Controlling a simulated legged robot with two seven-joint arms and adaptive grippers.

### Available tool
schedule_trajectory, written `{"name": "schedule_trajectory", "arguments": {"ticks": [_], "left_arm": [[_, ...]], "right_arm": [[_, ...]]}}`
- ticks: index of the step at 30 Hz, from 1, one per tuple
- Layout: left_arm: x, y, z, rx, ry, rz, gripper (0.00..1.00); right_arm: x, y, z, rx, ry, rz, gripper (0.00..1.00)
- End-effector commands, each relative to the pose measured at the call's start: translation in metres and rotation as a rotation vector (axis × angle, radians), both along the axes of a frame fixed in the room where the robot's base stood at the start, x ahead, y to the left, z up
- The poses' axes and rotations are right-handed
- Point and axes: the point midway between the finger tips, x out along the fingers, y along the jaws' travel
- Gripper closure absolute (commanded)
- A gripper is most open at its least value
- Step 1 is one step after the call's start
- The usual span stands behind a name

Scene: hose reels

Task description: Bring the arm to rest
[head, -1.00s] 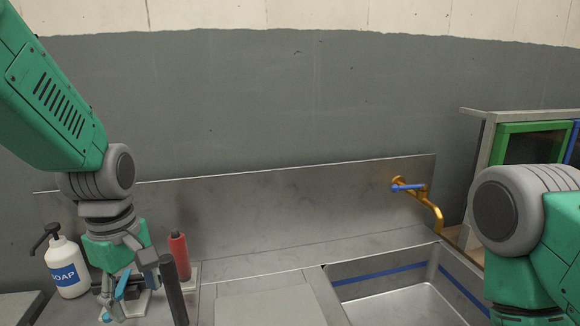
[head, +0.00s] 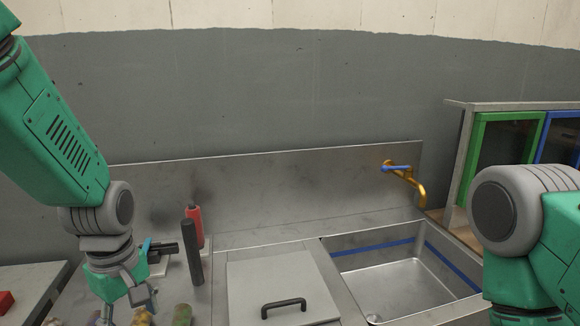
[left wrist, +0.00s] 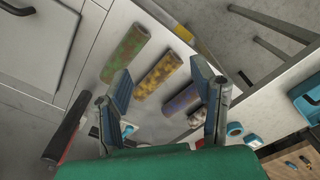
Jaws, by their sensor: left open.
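My left arm enters the head view from the left and hangs bent downward. My left gripper (head: 122,310) is low over the left part of the steel counter (head: 225,225). In the left wrist view the gripper (left wrist: 160,70) has its two fingers spread, with nothing held between them. Below the fingers lie patterned rolls: a green-brown one (left wrist: 126,53), a yellow-brown one (left wrist: 158,77) and a purple-blue one (left wrist: 181,103). My right arm shows at the right edge of the head view; its gripper is out of view.
A grey lid (head: 262,275) with a black handle (head: 284,307) lies beside the sink basin (head: 400,275). An orange tap (head: 418,188) and a green-framed cabinet (head: 480,150) are farther right.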

Motion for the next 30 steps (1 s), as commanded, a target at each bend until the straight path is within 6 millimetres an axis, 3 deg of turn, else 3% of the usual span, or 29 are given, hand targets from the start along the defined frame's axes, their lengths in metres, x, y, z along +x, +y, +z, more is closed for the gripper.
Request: {"name": "schedule_trajectory", "arguments": {"ticks": [8, 11, 14, 18, 21, 25, 30], "left_arm": [[-0.027, 0.005, -0.089, 0.030, 0.005, -0.195, 0.49], [-0.043, 0.008, -0.133, 0.041, 0.008, -0.304, 0.49], [-0.072, 0.015, -0.192, 0.048, 0.017, -0.458, 0.49], [-0.134, 0.026, -0.278, 0.041, 0.018, -0.730, 0.49], [-0.177, 0.029, -0.319, 0.030, 0.008, -0.909, 0.49], [-0.215, 0.030, -0.347, 0.019, -0.012, -1.069, 0.49], [-0.231, 0.027, -0.354, 0.021, -0.027, -1.150, 0.49]], "right_arm": [[0.000, 0.001, -0.021, 0.001, 0.000, 0.002, 0.60], [0.000, 0.001, -0.032, 0.001, 0.000, 0.001, 0.60], [0.000, 0.001, -0.047, 0.000, 0.000, 0.001, 0.60], [-0.001, 0.001, -0.072, 0.000, 0.000, 0.000, 0.60], [-0.001, 0.001, -0.086, 0.000, 0.001, 0.000, 0.60], [-0.001, 0.001, -0.097, 0.000, 0.001, 0.001, 0.60], [-0.001, 0.001, -0.100, 0.001, 0.000, 0.001, 0.60]]}}
